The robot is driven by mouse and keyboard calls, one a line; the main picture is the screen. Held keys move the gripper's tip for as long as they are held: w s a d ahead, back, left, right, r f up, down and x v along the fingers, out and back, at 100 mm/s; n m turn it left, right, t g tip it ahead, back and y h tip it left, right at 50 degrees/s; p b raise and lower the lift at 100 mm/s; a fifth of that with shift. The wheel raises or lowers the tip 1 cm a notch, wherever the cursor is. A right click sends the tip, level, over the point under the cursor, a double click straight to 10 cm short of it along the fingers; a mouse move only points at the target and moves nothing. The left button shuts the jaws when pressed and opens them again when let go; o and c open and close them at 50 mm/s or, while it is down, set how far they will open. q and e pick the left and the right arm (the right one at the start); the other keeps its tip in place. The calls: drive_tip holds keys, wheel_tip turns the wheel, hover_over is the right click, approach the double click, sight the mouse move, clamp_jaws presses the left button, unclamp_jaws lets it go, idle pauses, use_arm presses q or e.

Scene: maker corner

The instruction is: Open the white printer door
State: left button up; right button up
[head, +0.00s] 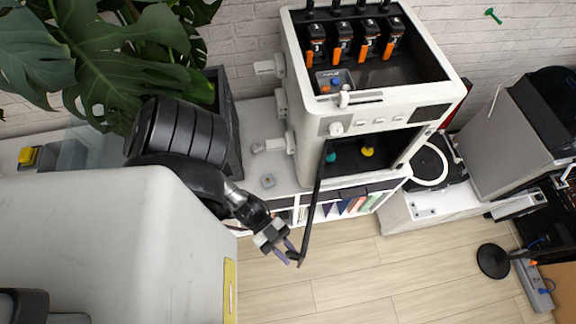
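The white printer (309,125) stands on a white cabinet against the brick wall. Its front door (313,205) shows almost edge-on as a thin dark panel. The door is swung wide out from the left side of the printer's front, and the chamber is exposed, with a teal and a yellow piece inside. My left gripper (289,254) is at the door's free end, its two fingers slightly apart beside the small dark handle (297,260). I cannot tell whether the fingers are closed on the handle. My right gripper is not in view.
A large leafy plant (120,60) stands in a dark planter left of the printer. A black round device (430,165) and a grey boxy machine (515,140) are at the right. The wooden floor (370,275) in front is clear.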

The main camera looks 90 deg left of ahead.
use_arm(q)
drive_tip(key=shift+s+a, duration=0.1)
drive_tip(key=p+v, duration=0.1)
drive_tip(key=v, duration=0.6)
drive_tip(key=shift+a, duration=0.15)
idle(0.4)
drive_tip(key=shift+s, duration=0.1)
